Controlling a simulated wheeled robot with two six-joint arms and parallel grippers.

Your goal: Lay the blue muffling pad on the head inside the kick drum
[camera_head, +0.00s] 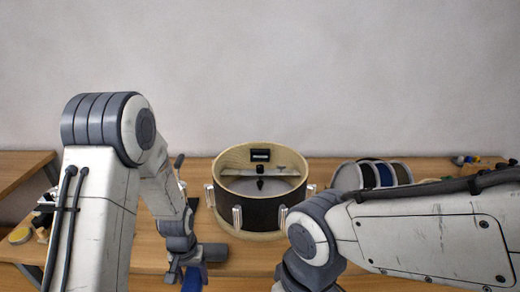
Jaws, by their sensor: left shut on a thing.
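The kick drum (259,215) stands open side up in the middle of the table, with a pale wooden rim, a dark shell and silver lugs. Its grey head shows inside, with a small dark piece standing at its centre. My left gripper (188,274) is low in front of the drum, to its left. It is shut on a blue piece (194,280), which looks like the blue muffling pad; its lower part is cut off by the picture's bottom edge. My right arm covers the right foreground, and its gripper is out of view.
Several round mesh pads (385,174), grey, white and blue, stand in a row right of the drum, partly behind my right arm. Small coloured items (466,160) lie at the far right. A yellow round item (20,235) sits at the left. A plain wall is behind.

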